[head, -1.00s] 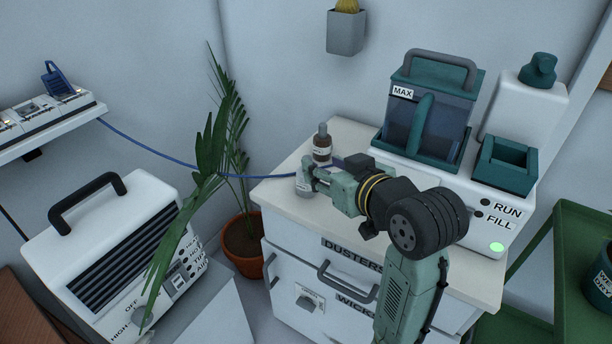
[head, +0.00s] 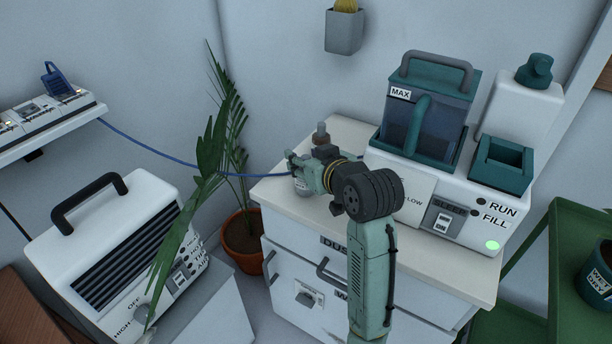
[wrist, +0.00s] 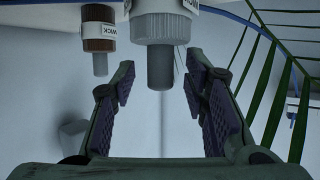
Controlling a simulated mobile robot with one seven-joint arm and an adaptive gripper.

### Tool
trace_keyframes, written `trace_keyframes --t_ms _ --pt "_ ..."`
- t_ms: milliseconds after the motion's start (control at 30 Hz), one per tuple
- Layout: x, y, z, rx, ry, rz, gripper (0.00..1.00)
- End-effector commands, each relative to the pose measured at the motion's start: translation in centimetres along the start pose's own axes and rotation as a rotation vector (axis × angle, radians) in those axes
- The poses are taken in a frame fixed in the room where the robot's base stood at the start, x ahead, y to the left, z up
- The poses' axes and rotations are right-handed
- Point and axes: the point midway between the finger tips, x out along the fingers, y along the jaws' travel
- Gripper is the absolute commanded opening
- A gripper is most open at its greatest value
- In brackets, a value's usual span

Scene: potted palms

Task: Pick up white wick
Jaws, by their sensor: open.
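A small white bottle (head: 302,190) with a grey cap stands near the left edge of the cabinet top, mostly covered by my gripper (head: 299,165). In the wrist view, which looks inverted, the white bottle (wrist: 160,28) hangs cap-down, its grey cap between my open fingers (wrist: 160,76), with a gap on each side. Its label is only partly in view. A brown bottle (wrist: 98,30) with a label reading WICK is left of it, outside the fingers. In the head view the brown bottle (head: 321,138) stands behind my gripper, partly hidden.
A white machine (head: 455,205) with a teal tank (head: 425,105) fills the right of the cabinet top (head: 460,268). A potted palm (head: 240,240) stands left of the cabinet, its fronds near my gripper in the wrist view. A blue cable (head: 190,165) runs behind.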

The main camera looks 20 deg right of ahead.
Motion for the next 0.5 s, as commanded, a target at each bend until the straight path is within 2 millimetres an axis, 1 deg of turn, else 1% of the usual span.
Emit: trace_keyframes --t_ms 200,500 --pt "0.06 -0.01 0.0 0.0 0.001 0.0 0.4" --pt "0.04 -0.01 0.0 -0.001 0.0 0.0 0.2"
